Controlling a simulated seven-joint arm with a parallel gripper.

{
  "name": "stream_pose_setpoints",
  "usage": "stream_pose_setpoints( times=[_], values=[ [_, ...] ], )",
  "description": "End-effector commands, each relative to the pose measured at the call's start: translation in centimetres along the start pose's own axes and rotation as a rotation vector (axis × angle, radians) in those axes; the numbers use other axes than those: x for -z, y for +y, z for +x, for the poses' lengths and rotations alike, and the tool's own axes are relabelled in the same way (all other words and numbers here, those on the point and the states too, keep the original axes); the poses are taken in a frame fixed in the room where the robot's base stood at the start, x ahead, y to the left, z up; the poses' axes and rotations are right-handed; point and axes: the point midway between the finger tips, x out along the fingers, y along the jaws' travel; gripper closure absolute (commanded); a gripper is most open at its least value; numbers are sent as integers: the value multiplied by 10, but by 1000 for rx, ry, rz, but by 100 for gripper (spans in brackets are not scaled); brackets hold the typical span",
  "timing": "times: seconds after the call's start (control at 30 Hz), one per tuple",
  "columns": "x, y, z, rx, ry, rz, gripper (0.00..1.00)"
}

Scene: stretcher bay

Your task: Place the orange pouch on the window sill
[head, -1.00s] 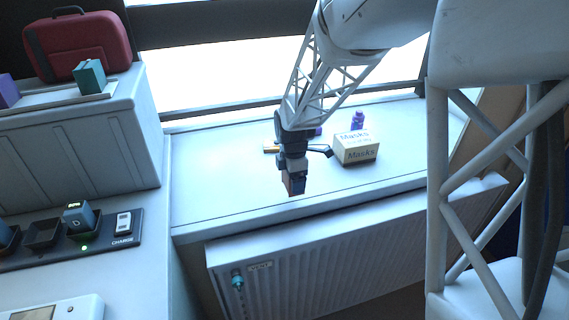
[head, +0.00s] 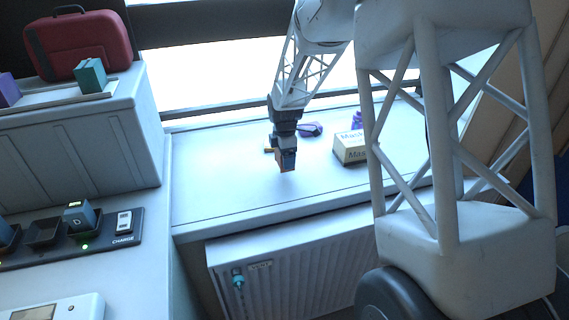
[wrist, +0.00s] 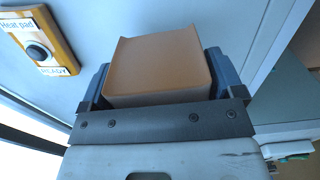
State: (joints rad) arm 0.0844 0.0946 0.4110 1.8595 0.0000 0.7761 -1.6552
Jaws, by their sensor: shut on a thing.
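The orange pouch (wrist: 160,65) fills the space between the jaws of my gripper (wrist: 165,85) in the wrist view; its broad face looks tan-orange. In the head view my gripper (head: 287,158) points down over the white window sill (head: 215,185), with a small part of the orange pouch (head: 280,161) showing at its tip. My gripper is shut on the pouch. Whether the pouch touches the sill or hangs just above it, I cannot tell.
A dark purple item (head: 311,129) and a Masks box (head: 349,148), partly hidden by my arm, are farther right. A radiator (head: 290,265) stands below the sill. The sill's left part is clear.

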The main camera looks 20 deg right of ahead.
Motion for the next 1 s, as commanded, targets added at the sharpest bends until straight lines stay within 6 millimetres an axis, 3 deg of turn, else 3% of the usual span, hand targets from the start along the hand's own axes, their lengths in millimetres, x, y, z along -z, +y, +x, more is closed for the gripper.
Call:
stream_pose_setpoints(
  times=[0.43,0.8,1.0],
  values=[
    [0,2,2,0,0,0,42],
    [0,2,33,1,0,0,42],
    [0,2,35,0,0,0,42]
  ],
)
